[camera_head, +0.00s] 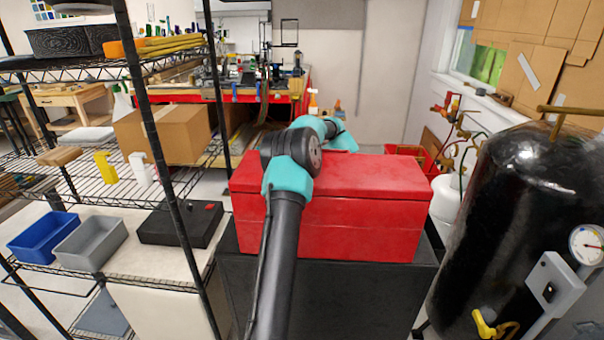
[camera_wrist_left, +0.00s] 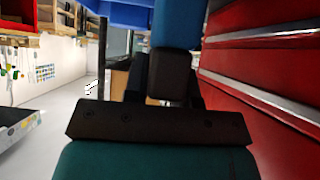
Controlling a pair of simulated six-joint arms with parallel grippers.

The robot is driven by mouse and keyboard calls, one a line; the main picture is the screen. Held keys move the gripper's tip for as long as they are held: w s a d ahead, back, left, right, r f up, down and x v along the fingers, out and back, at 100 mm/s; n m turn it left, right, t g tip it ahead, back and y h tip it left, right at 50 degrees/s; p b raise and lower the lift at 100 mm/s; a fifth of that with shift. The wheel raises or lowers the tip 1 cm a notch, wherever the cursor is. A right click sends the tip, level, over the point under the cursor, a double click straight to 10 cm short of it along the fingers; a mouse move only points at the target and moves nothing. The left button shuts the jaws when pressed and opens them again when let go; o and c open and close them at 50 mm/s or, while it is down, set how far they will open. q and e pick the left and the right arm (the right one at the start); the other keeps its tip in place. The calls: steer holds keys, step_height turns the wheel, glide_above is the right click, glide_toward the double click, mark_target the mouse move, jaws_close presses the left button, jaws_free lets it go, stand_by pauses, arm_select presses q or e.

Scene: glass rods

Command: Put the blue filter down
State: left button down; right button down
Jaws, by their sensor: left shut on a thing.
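My left gripper (camera_wrist_left: 172,76) shows in the left wrist view as a dark block and is shut on a blue thing, which I take as the blue filter (camera_wrist_left: 175,22). Only part of the filter shows beyond the fingers, and its lower part is hidden. A red metal chest stands close beside the gripper, at the right of that view (camera_wrist_left: 245,85). In the head view one of my arms reaches over the red chest (camera_head: 350,230), and its gripper and the filter are hidden there. My right gripper is not in view.
A wire shelf (camera_head: 110,75) at the left holds a blue bin (camera_head: 42,238), a grey bin (camera_head: 90,243) and bottles. A black tank (camera_head: 500,220) stands at the right. A bench (camera_head: 240,95) with glassware is at the back.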

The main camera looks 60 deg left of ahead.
arm_select(q)
steer(key=shift+f, duration=0.15)
steer(key=c, duration=0.9)
jaws_free()
steer(key=shift+c, duration=0.2)
steer(key=v, duration=1.7)
steer(key=shift+w, duration=0.15)
steer(key=shift+o, duration=0.5)
steer(key=shift+d, duration=0.15)
